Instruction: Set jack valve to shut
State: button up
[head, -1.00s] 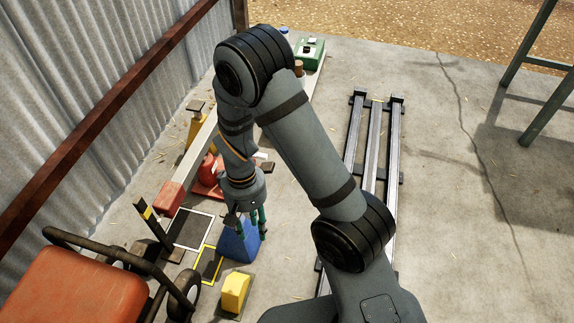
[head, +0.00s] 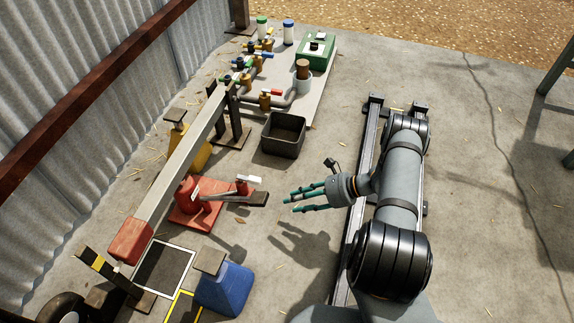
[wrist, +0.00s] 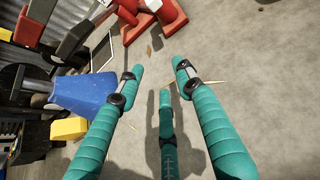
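The red jack (head: 190,207) stands on a red base on the floor, left of the middle in the head view. A red part with a white handle or tag (head: 247,182) sits at its right end, beside a flat dark bar (head: 255,199). I cannot tell the valve's setting. In the wrist view a red and white part of the jack (wrist: 165,15) shows at the top edge, cut off. My gripper (head: 292,201) hangs over bare floor to the right of the jack, apart from it. Its green fingers are spread and empty, also in the wrist view (wrist: 157,72).
A long beam (head: 180,165) runs above the jack's left side. A blue stand (head: 226,290) is in front and a yellow one (head: 190,150) behind. A black bin (head: 284,134) and a board with pipes and valves (head: 312,105) lie farther back. Floor around my gripper is clear.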

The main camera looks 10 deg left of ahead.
jog(key=m+t+y, duration=0.2)
send_near(261, 180)
jog(key=shift+n, duration=0.3)
jog(key=b+x, duration=0.6)
jog(key=x, duration=0.2)
jog(key=shift+s+a+f, duration=0.1)
jog(key=shift+a+f, duration=0.05)
jog(key=shift+a, duration=0.2)
jog(key=shift+c, duration=1)
grip_shut()
